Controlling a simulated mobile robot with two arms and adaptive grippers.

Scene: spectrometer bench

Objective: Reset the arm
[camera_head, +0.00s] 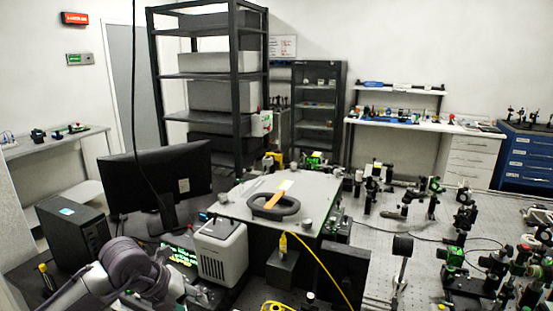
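My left arm comes in at the bottom left, a grey-purple arm bent beside the small light-grey box. My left gripper (200,295) seems to be at the arm's end, low in the picture beside that box. It is small and partly hidden, so I cannot tell whether its fingers are open or shut. No held object can be made out. My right arm and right gripper are not in view.
A monitor (160,180) and black computer tower (75,232) stand left of the light-grey box (221,252). A grey instrument (318,203) with a dark ring handle (274,207) stands centrally. An optical table (405,235) with several mounts fills the right. A yellow cable (322,268) runs in front.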

